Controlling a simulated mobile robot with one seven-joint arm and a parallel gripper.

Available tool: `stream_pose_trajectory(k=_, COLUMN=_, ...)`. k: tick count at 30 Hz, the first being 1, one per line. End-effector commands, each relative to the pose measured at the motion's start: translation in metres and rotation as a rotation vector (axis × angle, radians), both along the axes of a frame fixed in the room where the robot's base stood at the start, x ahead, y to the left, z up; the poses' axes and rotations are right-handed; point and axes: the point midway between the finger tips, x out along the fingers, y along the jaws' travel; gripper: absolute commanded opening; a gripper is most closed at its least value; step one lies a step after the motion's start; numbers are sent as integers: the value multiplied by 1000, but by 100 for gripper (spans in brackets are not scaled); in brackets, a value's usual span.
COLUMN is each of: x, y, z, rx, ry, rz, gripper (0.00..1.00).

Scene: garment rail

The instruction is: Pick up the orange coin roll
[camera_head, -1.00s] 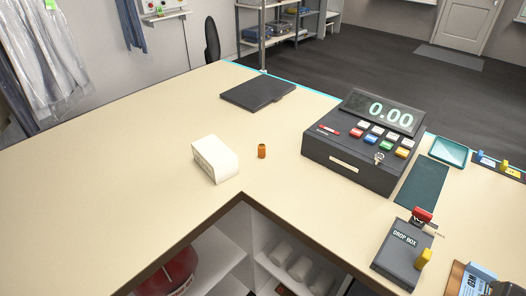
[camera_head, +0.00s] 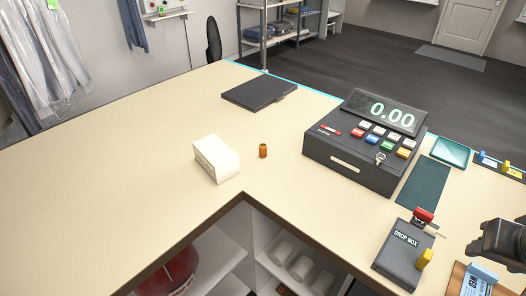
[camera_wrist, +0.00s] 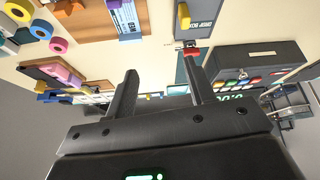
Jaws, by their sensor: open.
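The orange coin roll (camera_head: 263,150) is a small upright cylinder on the beige counter (camera_head: 120,150). It stands just right of a white box (camera_head: 216,157) and left of the cash register, apart from both. My gripper (camera_head: 498,246) shows at the right edge of the head view, near the drop box and far from the coin roll. In the wrist view my gripper (camera_wrist: 158,85) has its two dark fingers spread apart with nothing between them. I cannot make out the coin roll in the wrist view.
A cash register (camera_head: 362,150) stands right of the coin roll. A black folder (camera_head: 259,92) lies behind it. A teal tray (camera_head: 449,152) is far right. The counter's inner corner opens onto shelves.

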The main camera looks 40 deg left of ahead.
Motion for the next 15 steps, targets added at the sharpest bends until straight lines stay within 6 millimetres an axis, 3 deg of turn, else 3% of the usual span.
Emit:
stream_pose_trajectory(k=1, x=18, y=16, z=6, rx=-7, ry=8, rz=48, gripper=49)
stream_pose_trajectory(k=6, x=67, y=70, z=23, rx=-27, ry=20, rz=199, gripper=49)
stream_pose_trajectory(k=11, x=108, y=132, z=29, rx=-41, ry=30, rz=340, gripper=49)
stream_pose_trajectory(k=15, x=137, y=193, z=27, rx=-50, ry=37, rz=464, gripper=49)
